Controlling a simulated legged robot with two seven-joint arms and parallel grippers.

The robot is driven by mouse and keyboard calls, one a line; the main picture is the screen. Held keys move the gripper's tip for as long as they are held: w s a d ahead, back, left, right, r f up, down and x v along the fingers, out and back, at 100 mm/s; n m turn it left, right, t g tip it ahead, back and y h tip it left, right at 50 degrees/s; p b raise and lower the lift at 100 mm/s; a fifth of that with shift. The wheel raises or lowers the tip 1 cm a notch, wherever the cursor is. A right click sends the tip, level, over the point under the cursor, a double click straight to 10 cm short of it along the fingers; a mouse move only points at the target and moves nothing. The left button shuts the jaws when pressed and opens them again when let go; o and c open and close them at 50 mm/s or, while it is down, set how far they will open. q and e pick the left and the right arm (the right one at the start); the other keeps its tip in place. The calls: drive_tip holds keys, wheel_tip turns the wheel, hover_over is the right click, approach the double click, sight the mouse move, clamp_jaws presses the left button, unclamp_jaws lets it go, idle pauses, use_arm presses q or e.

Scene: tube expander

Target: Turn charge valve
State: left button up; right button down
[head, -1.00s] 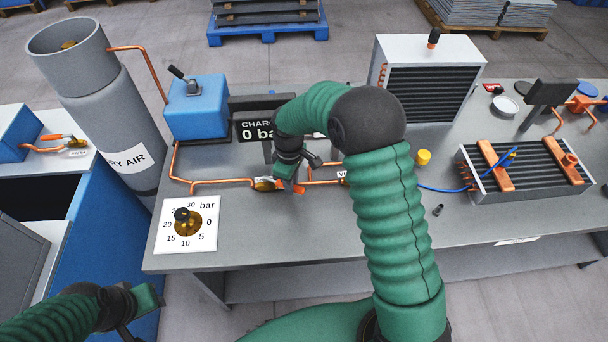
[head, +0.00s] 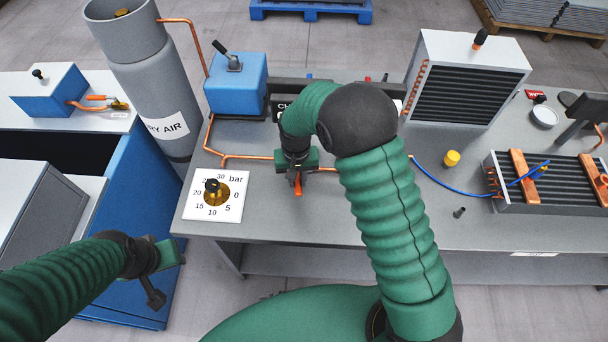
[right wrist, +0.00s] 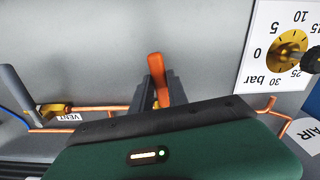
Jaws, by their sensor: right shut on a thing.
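The charge valve's orange handle (head: 298,188) shows just below my right gripper (head: 297,172) in the head view. In the right wrist view, the handle (right wrist: 157,78) stands between the two dark fingers of my right gripper (right wrist: 160,90), which is shut on it. The handle points toward the bench's front edge, roughly across the copper pipe. The valve body is hidden behind my gripper. My left gripper (head: 160,268) hangs at lower left, away from the bench top; its jaw opening is unclear.
A pressure dial (head: 214,197) lies left of the valve. The blue pump (head: 236,84) and grey dry-air cylinder (head: 153,75) stand behind. My right arm partly covers the black charge display (head: 281,105). A yellow cap (head: 451,158) and finned condenser (head: 549,204) are at right.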

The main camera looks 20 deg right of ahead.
drive_tip(key=shift+w+a+m+p, duration=0.2)
drive_tip(key=shift+a+m+p, duration=0.1)
drive_tip(key=shift+a+m, duration=0.6)
drive_tip(key=shift+d, duration=0.15)
drive_tip(key=c, duration=1.3)
unclamp_jaws()
drive_tip(key=shift+w, duration=0.15)
wheel_tip(320, 180, up, 17)
drive_tip(key=shift+w+f+b, duration=0.1)
drive_tip(key=shift+f+b, duration=0.1)
drive_tip(key=shift+b, duration=0.35)
